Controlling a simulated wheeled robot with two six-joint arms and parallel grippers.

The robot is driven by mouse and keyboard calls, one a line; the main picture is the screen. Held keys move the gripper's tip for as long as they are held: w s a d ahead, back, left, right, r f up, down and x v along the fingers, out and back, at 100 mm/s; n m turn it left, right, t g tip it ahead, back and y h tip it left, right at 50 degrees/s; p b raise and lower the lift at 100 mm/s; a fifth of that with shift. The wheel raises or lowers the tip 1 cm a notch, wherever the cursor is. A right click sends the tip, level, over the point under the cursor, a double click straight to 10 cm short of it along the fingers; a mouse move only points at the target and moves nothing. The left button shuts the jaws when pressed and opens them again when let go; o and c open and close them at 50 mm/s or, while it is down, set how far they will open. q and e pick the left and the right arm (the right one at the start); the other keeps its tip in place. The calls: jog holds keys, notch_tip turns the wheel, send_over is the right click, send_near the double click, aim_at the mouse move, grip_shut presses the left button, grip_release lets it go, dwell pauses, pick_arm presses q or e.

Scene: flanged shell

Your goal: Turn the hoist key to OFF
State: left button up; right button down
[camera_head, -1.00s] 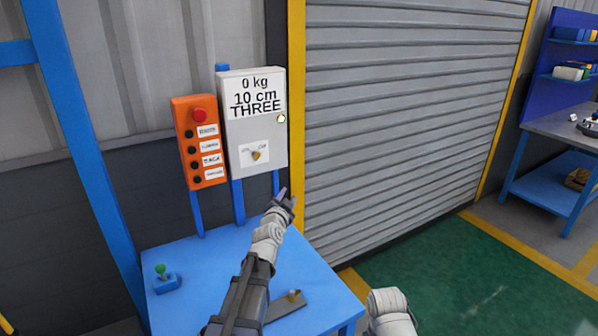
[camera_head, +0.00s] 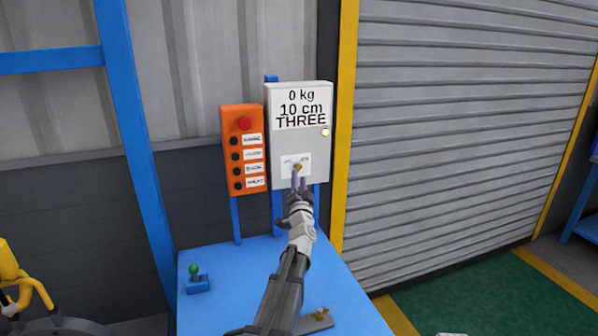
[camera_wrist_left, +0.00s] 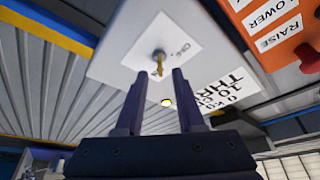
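The hoist key (camera_head: 298,167) is a small brass key on a white label on the lower front of the grey control box (camera_head: 318,148). The key also shows in the left wrist view (camera_wrist_left: 158,62), ahead of the fingertips. My left gripper (camera_head: 299,183) is in front of the label, just below and partly over the key. In the left wrist view the left gripper (camera_wrist_left: 158,75) has its two dark fingers apart with nothing between them; the key appears just beyond the tips. I cannot tell the key's exact angle. My right gripper is not in view.
An orange button panel (camera_head: 244,150) with a red button hangs left of the box. A blue table (camera_head: 235,265) below holds a green-knobbed joystick (camera_head: 196,280) and a dark plate with a brass piece (camera_head: 318,318). A roller shutter (camera_head: 450,130) stands right.

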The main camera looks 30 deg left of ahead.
aim_at(298, 168)
pick_arm(q)
jog(key=x, duration=0.4)
jog(key=shift+a+p, duration=0.1)
jog(key=shift+p, duration=0.3)
jog(key=shift+c, duration=0.4)
grip_shut()
